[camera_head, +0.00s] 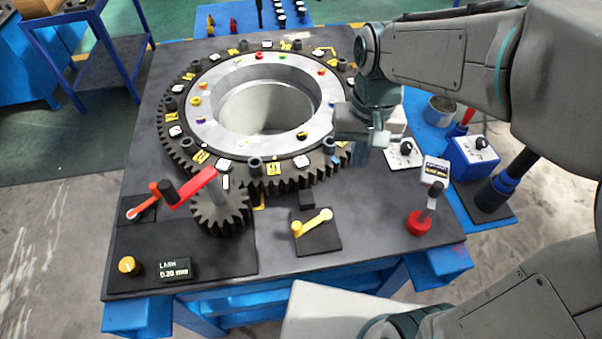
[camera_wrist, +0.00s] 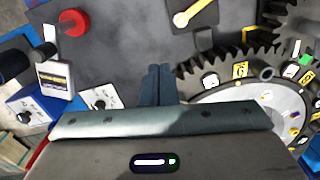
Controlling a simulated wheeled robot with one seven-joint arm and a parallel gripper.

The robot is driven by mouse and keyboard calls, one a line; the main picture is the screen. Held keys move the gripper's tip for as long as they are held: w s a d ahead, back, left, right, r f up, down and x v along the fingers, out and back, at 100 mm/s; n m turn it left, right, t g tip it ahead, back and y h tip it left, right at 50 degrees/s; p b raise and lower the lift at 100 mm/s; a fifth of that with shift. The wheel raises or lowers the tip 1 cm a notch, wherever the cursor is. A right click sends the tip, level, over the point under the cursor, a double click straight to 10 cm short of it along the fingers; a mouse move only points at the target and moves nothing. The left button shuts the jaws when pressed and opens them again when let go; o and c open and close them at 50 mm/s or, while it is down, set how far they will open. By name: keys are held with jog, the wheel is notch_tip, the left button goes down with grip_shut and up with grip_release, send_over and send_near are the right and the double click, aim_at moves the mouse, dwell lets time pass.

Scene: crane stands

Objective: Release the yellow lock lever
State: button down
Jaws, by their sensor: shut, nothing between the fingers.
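The yellow lock lever (camera_head: 312,222) lies on a small black square plate (camera_head: 318,240) near the front middle of the dark table plate. It runs from a yellow pivot at lower left to a pale round knob at upper right. In the wrist view the lever (camera_wrist: 195,12) is at the top edge, partly cut off. My gripper (camera_head: 380,140) is over the right side of the big ring gear, behind and to the right of the lever and apart from it. In the wrist view its fingers (camera_wrist: 158,72) are together and empty.
The ring gear (camera_head: 179,142) carries several posts and tags. A red-based device (camera_head: 419,223) stands to the right. A small black block (camera_head: 307,199) sits just behind the lever plate. Bare plate lies between lever and red base.

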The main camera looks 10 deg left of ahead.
jog(key=a+f+n+g+h, duration=0.1)
jog(key=a+f+g, duration=0.1)
jog(key=a, duration=1.1)
jog(key=shift+s+a+f+n+p, duration=0.15)
jog(key=shift+s+f+n+p, duration=0.2)
jog(key=shift+f, duration=0.3)
jog(key=shift+f, duration=0.1)
jog(key=p+x, duration=0.1)
jog(key=x, duration=0.8)
jog(key=s, duration=0.1)
jog(key=s+d, duration=0.1)
jog(key=s+p, duration=0.1)
jog(key=shift+d+f, duration=0.25)
jog(key=shift+s+d+f, duration=0.1)
jog(key=shift+s+d, duration=0.05)
jog(key=shift+s, duration=0.3)
jog(key=shift+d+n, duration=0.2)
jog(key=shift+n, duration=0.05)
